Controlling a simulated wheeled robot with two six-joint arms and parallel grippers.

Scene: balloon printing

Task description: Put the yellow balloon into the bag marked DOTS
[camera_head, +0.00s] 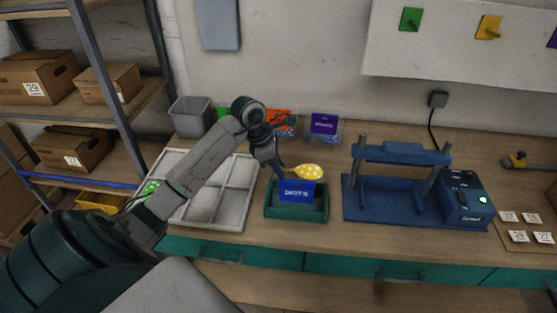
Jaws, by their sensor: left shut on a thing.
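The yellow balloon (306,171), with pale dots, shows just above the blue bag marked DOTS (297,191). My left gripper (281,168) is shut on the balloon at its left end and holds it over or just behind the bag's top edge. Whether any of the balloon is inside the bag I cannot tell. The bag stands upright in a dark green tray (296,214). My right gripper is not in view.
A purple-labelled bag (323,125) stands behind. A blue press (404,213) is to the right.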

